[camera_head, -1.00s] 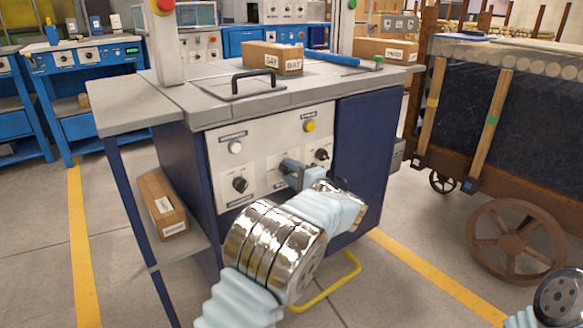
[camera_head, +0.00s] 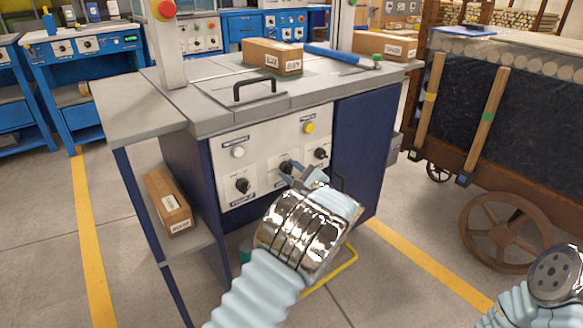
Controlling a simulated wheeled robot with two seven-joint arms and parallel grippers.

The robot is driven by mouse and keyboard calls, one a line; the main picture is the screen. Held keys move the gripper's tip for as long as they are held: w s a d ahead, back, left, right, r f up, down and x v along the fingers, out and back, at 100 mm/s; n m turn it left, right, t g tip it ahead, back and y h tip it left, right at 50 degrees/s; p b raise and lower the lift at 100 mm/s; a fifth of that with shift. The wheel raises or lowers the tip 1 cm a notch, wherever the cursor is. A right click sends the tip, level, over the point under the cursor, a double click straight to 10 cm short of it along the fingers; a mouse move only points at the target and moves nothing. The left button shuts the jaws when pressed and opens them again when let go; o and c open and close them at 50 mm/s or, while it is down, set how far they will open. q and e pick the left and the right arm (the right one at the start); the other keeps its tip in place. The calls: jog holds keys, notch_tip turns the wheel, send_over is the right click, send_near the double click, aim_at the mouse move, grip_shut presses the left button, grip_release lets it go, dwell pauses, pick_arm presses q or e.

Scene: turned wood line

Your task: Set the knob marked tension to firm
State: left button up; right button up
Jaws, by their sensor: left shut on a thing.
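The control panel (camera_head: 262,146) on the front of the machine carries three black pointer knobs in a lower row, each with a label too small to read. The left knob (camera_head: 242,186) and the right knob (camera_head: 320,153) are clear of me. My left gripper (camera_head: 291,173) is at the middle knob (camera_head: 286,167) and is shut on it, with its fingers covering part of the knob and its label. I cannot tell which knob is marked tension or where the middle pointer points. My right arm shows at the bottom right, but its gripper is out of view.
A white button (camera_head: 238,152) and a yellow button (camera_head: 309,128) sit above the knobs. A black handle (camera_head: 254,88) and a box (camera_head: 272,57) are on the machine top. A log cart (camera_head: 500,110) stands to the right. Open floor lies between.

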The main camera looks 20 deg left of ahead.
pick_arm(q)
jog(key=shift+f+m, duration=0.1)
jog(key=shift+m, duration=0.2)
jog(key=o, duration=1)
jog(key=shift+o, duration=0.2)
jog(key=shift+d, duration=0.1)
jog(key=v, duration=1.3)
jog(key=shift+s+d, duration=0.25)
jog(key=shift+s, duration=0.05)
